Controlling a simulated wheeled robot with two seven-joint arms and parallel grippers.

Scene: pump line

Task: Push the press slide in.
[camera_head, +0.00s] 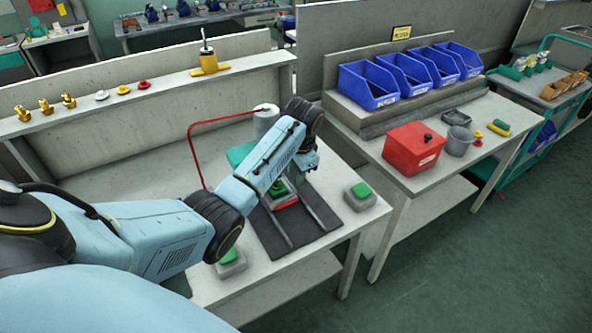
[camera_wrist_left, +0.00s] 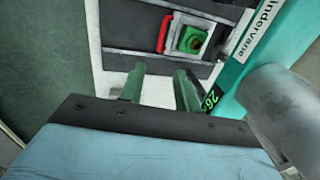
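The press slide (camera_head: 284,203) is a small carriage with a red front bar and a green square block on top. In the head view my left arm hides part of the press and slide. My right gripper is not in view.
Grey boxes with green buttons stand left (camera_head: 230,260) and right (camera_head: 361,194) of the plate. A thin red frame (camera_head: 190,150) rises beside the press. A shelf (camera_head: 150,95) with fittings runs behind. The right table holds a red box (camera_head: 414,148) and blue bins (camera_head: 368,85).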

